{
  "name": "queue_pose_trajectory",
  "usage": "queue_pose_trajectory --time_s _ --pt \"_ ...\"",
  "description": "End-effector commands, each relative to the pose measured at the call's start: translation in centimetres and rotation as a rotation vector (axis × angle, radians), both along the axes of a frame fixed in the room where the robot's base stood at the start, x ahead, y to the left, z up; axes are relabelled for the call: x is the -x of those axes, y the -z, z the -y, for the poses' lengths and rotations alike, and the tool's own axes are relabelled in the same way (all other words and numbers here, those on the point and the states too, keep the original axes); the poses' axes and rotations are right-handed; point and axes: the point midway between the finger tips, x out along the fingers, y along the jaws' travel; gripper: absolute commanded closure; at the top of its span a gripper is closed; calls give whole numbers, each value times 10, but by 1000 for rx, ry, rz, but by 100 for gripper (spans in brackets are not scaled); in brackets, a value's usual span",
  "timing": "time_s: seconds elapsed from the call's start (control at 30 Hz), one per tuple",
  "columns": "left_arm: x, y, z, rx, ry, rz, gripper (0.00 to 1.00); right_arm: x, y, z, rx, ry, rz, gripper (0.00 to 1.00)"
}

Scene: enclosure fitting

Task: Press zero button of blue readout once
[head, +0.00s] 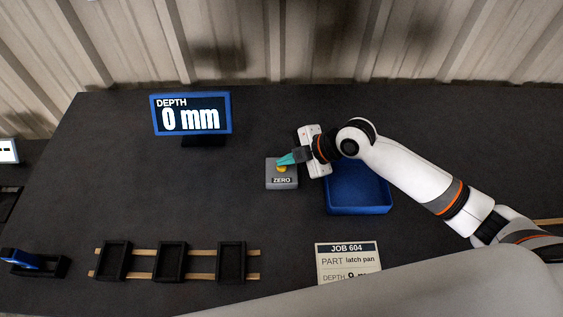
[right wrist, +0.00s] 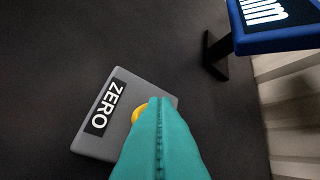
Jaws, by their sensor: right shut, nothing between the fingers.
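The blue-framed readout (head: 191,114) stands at the back of the table and shows "DEPTH 0 mm". Part of it shows at the upper right of the right wrist view (right wrist: 275,28). The grey zero box (head: 282,173) sits in front of it to the right, labelled "ZERO", with a yellow button (head: 282,168) on top. My right gripper (head: 282,161) is shut and empty, its teal fingertips over the button. In the right wrist view the fingers (right wrist: 158,140) hide most of the yellow button (right wrist: 137,116); I cannot tell whether they touch it. My left gripper is not in view.
A blue tray (head: 358,208) lies beside the zero box, under my right arm. A rack with black holders (head: 171,261) is at the front left, near a blue-topped item (head: 22,259). A job card (head: 348,262) reads "JOB 604". The table's middle left is clear.

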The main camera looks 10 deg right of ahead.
Motion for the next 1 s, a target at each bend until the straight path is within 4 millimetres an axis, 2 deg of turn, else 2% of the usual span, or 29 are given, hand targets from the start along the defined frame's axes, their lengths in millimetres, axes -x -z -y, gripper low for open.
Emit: queue_pose_trajectory --time_s 0.13,0.57,1.0 --pt "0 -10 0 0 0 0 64 0 -11 0 0 0 0 100" --pt "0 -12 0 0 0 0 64 0 -14 0 -1 0 1 100" --pt "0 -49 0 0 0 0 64 0 -57 0 -1 -1 1 100"
